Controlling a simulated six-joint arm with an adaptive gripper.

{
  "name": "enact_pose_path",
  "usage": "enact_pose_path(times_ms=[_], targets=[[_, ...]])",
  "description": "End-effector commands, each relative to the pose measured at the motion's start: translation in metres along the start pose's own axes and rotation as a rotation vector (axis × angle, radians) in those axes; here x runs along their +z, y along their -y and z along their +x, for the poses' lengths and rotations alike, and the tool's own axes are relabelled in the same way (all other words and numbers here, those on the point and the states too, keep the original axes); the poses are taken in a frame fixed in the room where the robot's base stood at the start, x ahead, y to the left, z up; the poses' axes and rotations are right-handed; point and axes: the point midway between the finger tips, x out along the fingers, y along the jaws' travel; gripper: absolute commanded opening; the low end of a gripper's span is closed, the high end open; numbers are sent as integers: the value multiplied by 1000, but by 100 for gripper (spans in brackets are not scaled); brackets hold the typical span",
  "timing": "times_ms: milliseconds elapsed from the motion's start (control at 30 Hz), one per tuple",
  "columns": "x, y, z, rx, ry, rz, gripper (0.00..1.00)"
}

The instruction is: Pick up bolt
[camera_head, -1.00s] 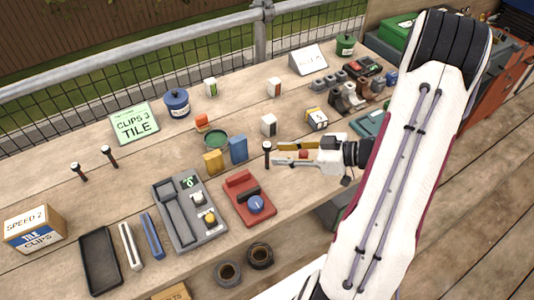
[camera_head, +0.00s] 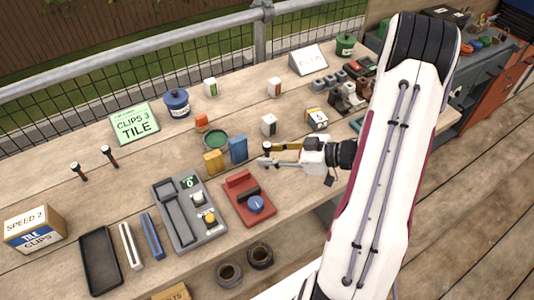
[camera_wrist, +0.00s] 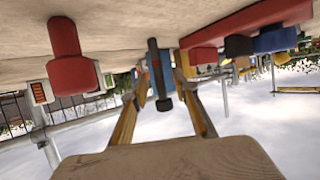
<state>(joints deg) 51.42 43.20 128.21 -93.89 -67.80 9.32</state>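A dark upright bolt (camera_head: 267,149) stands on the bench at the left ends of my gripper's fingers in the head view. My gripper (camera_head: 267,155) comes in from the right, its fingers apart and the bolt at their tips. In the wrist view, a dark bolt (camera_wrist: 154,62) stands between the fingertips (camera_wrist: 160,82), with a small gap on each side. Two similar dark-headed bolts, one farther left (camera_head: 78,170) and one closer (camera_head: 109,156), stand on the left part of the bench.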

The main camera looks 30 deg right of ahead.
Motion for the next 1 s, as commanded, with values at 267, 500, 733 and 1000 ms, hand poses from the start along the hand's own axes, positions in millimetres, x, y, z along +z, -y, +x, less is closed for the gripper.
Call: enact_pose_path(times_ms=[267,500,733,1000], targets=[[0,0,12,0,0,-2,29],[0,0,12,0,0,-1,29],[0,0,12,0,0,-1,26],[0,0,12,0,0,-1,0]])
